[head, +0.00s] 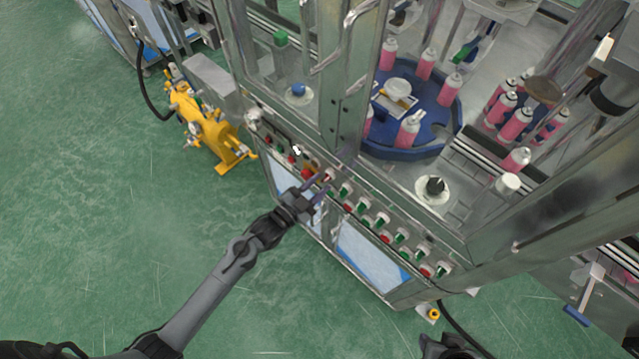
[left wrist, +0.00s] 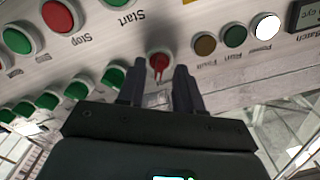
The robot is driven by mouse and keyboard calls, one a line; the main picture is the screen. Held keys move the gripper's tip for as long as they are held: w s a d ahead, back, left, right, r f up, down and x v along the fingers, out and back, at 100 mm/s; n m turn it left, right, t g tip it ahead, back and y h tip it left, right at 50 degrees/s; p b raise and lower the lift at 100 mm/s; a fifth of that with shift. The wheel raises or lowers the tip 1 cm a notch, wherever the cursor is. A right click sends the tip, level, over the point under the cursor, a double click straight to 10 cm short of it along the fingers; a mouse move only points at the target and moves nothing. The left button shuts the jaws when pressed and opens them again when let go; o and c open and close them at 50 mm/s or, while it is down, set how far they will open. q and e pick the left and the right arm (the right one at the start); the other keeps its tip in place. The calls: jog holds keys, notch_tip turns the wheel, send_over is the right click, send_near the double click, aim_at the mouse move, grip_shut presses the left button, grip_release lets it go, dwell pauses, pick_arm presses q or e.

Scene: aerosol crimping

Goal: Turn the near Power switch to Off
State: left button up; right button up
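A red rotary switch (left wrist: 158,62) sits on the machine's front panel in the left wrist view. Its small handle points toward my gripper, and its label cannot be read. My left gripper (left wrist: 158,80) is open, with one finger on each side of the switch; I cannot tell whether they touch it. In the head view my left gripper (head: 318,184) is at the panel, partly covering the row of controls. A lit white lamp (left wrist: 266,25) labelled Power is on the panel. A dark part at the head view's bottom edge seems to be my right gripper; its fingers cannot be made out.
Close by are a red Stop button (left wrist: 60,16), a green Start button (left wrist: 117,17) and more green buttons. The glazed machine holds pink cans on a blue turntable (head: 452,112). A yellow pump (head: 210,130) stands left on the green floor, which is otherwise open.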

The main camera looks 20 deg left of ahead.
pick_arm(q)
jog(key=shift+w+d, duration=0.15)
jog(key=shift+w, duration=0.2)
grip_shut()
dwell(0.3)
jog(key=shift+r+n+p, duration=0.1)
jog(key=shift+n+p, duration=0.6)
jog(key=shift+n, duration=0.2)
jog(key=n+p, duration=0.2)
jog(key=n, duration=0.1)
jog(key=n+p, duration=0.1)
jog(key=n, duration=0.3)
jog(key=shift+p, duration=0.4)
jog(key=shift+n+p, duration=0.65)
jog(key=shift+n, duration=0.85)
